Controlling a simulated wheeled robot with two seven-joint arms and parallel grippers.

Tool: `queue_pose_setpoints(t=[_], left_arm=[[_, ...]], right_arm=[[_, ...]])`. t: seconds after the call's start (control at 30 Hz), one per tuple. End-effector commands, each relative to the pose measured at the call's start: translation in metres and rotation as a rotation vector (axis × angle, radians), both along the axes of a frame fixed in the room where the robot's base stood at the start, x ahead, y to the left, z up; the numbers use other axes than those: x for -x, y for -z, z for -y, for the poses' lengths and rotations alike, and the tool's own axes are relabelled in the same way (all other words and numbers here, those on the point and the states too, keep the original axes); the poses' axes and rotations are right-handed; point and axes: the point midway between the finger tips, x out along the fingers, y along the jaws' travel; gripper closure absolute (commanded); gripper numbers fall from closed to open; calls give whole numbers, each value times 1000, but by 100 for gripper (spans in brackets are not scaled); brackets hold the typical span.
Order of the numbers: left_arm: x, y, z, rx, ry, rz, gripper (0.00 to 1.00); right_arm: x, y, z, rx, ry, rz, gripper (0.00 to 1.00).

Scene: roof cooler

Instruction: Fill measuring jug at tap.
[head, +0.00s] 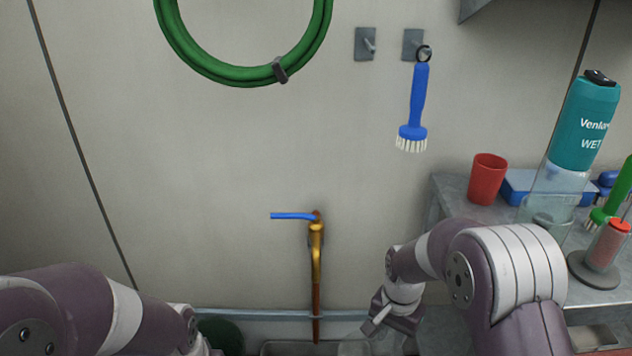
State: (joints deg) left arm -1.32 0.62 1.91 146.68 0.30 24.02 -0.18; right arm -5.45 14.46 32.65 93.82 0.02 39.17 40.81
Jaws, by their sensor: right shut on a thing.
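The brass tap (316,238) is on the wall at lower centre, with its blue lever (292,216) pointing left. A copper-coloured pipe (316,300) runs down below it. My right gripper (376,326) is low, to the right of the pipe, and shut on a clear thing, which looks like the measuring jug (356,346). Only a faint upper part of the jug shows at the bottom edge; its level and contents cannot be told. My left arm comes in at the lower left, and its gripper is out of view.
A grey trough (285,349) lies below the tap. The grey counter (455,198) at right holds a red cup (487,179), a teal bottle (585,125) and a blue box (520,186). A blue brush (416,105) and a green hose (215,70) hang on the wall.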

Motion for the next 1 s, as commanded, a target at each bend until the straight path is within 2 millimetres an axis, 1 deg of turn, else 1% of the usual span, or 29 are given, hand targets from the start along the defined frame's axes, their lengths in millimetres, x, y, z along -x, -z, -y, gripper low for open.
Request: queue_pose_setpoints(t=[0.1, 0.2, 0.33, 0.5, 0.67, 0.77, 0.83, 0.9, 1.0], left_arm=[[0, 0, 0, 0, 0, 0, 100], [0, 0, 0, 0, 0, 0, 100], [0, 0, 0, 0, 0, 0, 100], [0, 0, 0, 0, 0, 0, 100], [0, 0, 0, 0, 0, 0, 100], [0, 0, 0, 0, 0, 0, 100], [0, -1, 0, 0, 0, 0, 100], [0, -12, 0, 0, 0, 0, 100], [0, -20, 0, 0, 0, 0, 100]], right_arm=[[-5, -2, 3, -1, -175, 1, 100], [-8, -3, 6, -1, -309, 1, 100], [-12, -4, 10, -1, -447, 2, 100], [-17, -4, 15, -1, -572, 4, 100], [-24, -5, 21, 0, -654, 7, 100], [-30, -3, 31, 1, -633, 8, 100], [-29, 0, 38, -1, -616, 0, 100], [-29, -10, 36, -1, -619, 2, 100], [-29, -16, 36, -2, -618, 1, 100]])
